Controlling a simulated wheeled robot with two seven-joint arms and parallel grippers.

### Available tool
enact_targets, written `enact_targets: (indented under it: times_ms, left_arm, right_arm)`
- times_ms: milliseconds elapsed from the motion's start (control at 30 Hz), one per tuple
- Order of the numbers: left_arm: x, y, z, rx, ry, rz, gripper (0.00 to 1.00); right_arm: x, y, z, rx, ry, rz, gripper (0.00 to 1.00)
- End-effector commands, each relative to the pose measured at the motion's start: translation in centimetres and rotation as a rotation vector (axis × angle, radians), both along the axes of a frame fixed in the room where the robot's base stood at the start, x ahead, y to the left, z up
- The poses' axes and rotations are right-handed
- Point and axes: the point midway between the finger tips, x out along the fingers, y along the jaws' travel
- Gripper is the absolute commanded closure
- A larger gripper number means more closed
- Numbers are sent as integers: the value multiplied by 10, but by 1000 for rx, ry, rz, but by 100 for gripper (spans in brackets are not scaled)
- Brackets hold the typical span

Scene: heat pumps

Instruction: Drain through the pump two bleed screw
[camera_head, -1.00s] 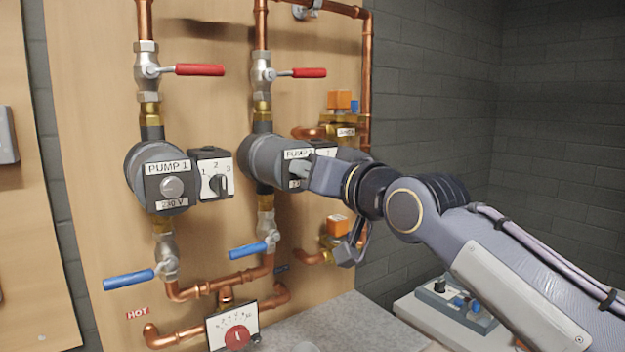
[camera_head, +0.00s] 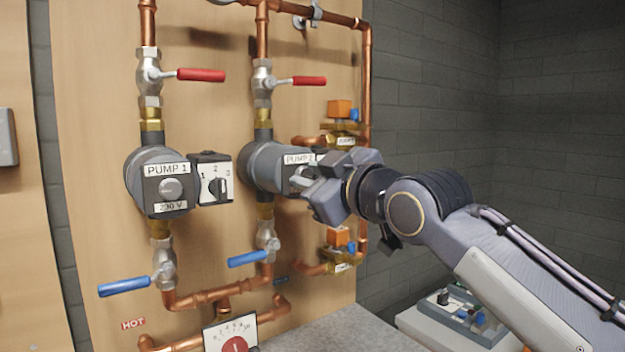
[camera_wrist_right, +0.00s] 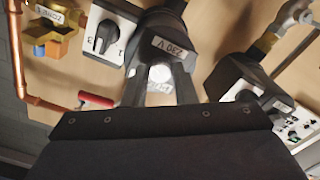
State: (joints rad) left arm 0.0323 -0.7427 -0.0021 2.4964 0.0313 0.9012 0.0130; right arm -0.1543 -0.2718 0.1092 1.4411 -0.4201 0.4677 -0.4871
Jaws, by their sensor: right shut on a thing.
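Pump two (camera_head: 262,165) is the grey pump in the middle of the board, its label partly hidden by my right gripper. My right gripper (camera_head: 300,180) is at the front face of this pump. In the right wrist view, which looks upside down, the two dark fingers (camera_wrist_right: 160,88) are closed around the round silver bleed screw (camera_wrist_right: 160,73), below the 230 V label. My left gripper is in neither view.
Pump 1 (camera_head: 160,182) with its speed switch (camera_head: 212,178) is at the left. Red-handled valves (camera_head: 300,81) are above the pumps, and blue-handled valves (camera_head: 250,258) below. Orange-topped zone valves (camera_head: 339,110) are at the right.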

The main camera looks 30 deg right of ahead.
Motion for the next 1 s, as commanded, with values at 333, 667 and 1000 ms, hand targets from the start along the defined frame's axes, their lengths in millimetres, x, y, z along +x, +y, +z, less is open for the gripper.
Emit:
enact_targets:
  times_ms: [333, 667, 1000]
  left_arm:
    - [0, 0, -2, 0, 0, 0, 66]
    - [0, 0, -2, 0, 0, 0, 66]
    - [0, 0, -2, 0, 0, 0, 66]
  right_arm:
    - [0, 0, -2, -151, -7, 0, 98]
    - [0, 0, -2, -181, -9, 1, 98]
    - [0, 0, -2, -179, -9, 0, 63]
